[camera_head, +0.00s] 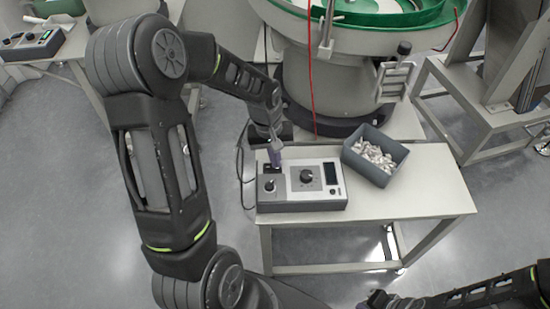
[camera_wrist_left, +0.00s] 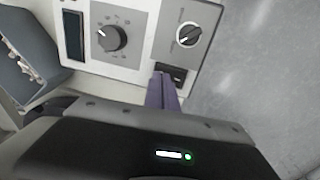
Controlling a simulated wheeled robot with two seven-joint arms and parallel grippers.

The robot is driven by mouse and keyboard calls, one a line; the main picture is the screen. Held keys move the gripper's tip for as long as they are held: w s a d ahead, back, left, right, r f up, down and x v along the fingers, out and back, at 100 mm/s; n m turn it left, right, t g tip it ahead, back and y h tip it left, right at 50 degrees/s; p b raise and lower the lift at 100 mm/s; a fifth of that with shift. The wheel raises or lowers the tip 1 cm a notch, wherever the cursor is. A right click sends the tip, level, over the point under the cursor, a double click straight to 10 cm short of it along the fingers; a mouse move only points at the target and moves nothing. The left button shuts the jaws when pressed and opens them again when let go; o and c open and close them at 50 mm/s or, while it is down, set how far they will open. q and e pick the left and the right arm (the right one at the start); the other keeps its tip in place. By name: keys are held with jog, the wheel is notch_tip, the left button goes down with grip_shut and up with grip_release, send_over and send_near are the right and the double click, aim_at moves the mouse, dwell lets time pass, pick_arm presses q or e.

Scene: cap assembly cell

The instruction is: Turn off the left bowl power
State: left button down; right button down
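The control box (camera_head: 318,199) stands on the front of the light table, below the large bowl feeder. It has a big dial (camera_head: 306,176), a dark display and a smaller knob (camera_head: 269,186). The wrist view shows the big dial (camera_wrist_left: 111,38), the small knob (camera_wrist_left: 188,34) and a black rocker switch (camera_wrist_left: 176,72). My left gripper (camera_head: 275,157) is at the box's back left corner, its purple fingertips (camera_wrist_left: 161,92) together, empty, right at the switch. Whether they touch it, and its position, I cannot tell. My right gripper (camera_head: 377,298) is low at the right; its fingers are unclear.
A grey bin (camera_head: 358,170) of small white parts stands right of the box. The bowl feeder (camera_head: 340,70) with a green bowl rises behind. A second control box (camera_head: 32,45) is on another table at far left. The table's front right is clear.

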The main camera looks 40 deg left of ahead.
aim_at(269, 165)
pick_arm(q)
jog(key=shift+s+f, duration=0.15)
jog(key=shift+s, duration=0.05)
jog(key=shift+s+a, duration=0.4)
jog(key=shift+a, duration=0.3)
jog(key=shift+w+r, duration=0.1)
jog(key=shift+r, duration=0.15)
jog(key=shift+r+p, duration=0.2)
jog(key=shift+p, duration=0.25)
notch_tip(269, 165, up, 4)
jog(key=p, duration=0.3)
jog(key=shift+a+f, duration=0.1)
jog(key=shift+a, duration=0.05)
notch_tip(269, 165, up, 10)
jog(key=s+a, duration=0.1)
jog(key=shift+f+b, duration=0.25)
jog(key=shift+b, duration=0.15)
